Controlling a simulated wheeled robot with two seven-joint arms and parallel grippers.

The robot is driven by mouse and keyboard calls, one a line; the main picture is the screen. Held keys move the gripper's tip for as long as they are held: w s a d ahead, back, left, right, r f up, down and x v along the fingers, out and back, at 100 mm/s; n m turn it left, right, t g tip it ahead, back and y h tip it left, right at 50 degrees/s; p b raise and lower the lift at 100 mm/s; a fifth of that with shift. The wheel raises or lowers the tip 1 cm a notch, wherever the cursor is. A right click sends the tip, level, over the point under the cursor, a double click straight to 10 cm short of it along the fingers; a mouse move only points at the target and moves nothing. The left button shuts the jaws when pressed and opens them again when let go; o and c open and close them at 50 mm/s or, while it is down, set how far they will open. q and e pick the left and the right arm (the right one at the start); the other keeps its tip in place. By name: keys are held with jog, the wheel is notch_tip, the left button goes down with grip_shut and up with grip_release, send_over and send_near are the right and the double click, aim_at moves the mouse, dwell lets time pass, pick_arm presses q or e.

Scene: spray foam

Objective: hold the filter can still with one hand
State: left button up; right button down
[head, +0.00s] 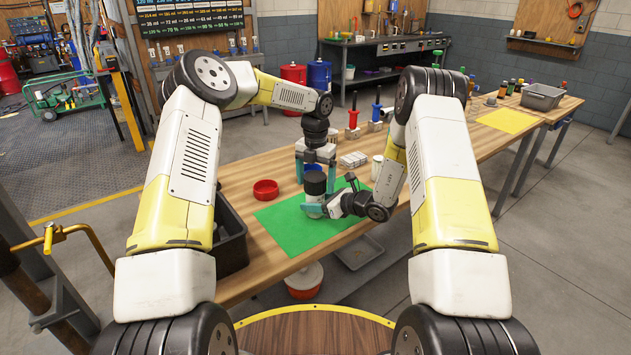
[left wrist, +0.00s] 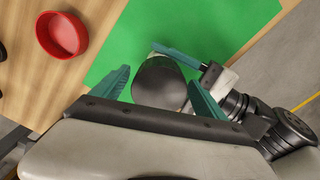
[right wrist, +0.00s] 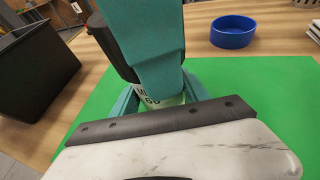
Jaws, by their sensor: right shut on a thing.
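The filter can (head: 314,187) stands upright on the green mat (head: 295,228), with a dark upper part and a pale lower part. My right gripper (head: 317,210) is shut on its lower part from the right. In the right wrist view, a pale printed band of the can (right wrist: 152,101) shows between the right fingers. My left gripper (head: 313,170) is above the can, pointing down. In the left wrist view, the dark round can top (left wrist: 160,84) lies between the left gripper's spread teal fingers (left wrist: 158,92), with gaps beside it. A left finger hides much of the can in the right wrist view.
A red bowl (head: 265,190) stands left of the can, and a blue bowl (right wrist: 233,31) is behind it. A black bin (head: 230,235) is at the table's left edge. Red and blue handled tools (head: 376,108) stand farther back. The mat's front is clear.

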pick_arm(q)
jog(key=shift+r, duration=2.25)
jog(key=shift+c, duration=0.2)
